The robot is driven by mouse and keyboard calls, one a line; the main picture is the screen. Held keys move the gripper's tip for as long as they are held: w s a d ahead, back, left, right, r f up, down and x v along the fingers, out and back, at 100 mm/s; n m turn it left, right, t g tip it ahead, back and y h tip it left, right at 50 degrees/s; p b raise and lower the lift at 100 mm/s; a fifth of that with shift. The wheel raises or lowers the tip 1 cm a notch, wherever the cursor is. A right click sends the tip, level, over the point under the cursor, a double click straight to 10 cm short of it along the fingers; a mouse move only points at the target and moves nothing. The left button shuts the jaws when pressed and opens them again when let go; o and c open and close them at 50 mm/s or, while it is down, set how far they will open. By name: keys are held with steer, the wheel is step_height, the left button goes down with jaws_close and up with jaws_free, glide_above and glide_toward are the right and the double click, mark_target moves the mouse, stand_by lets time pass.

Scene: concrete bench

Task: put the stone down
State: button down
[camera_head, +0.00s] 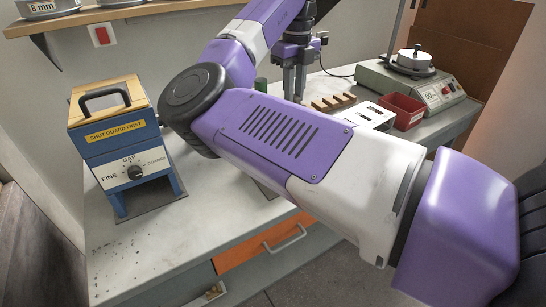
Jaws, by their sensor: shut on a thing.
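My gripper (294,80) is at the upper middle of the head view, pointing down over the back part of the bench (230,213). My own forearm covers its lower end and fingertips. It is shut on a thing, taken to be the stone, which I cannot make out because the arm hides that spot. I cannot tell whether the held thing touches the bench.
A blue grinder (127,140) with a dial stands on the left. A wooden slotted rack (333,102), a white panel (366,115), a red tray (401,111) and a scale-like device (411,82) stand to the right. The front left of the bench is clear apart from crumbs.

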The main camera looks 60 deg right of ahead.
step_height(320, 180, down, 20)
steer(key=shift+r+b, duration=0.15)
steer(key=shift+b, duration=0.6)
steer(key=c, duration=1.3)
jaws_free()
step_height(320, 180, up, 12)
steer(key=shift+p, duration=0.35)
steer(key=shift+w, duration=0.1)
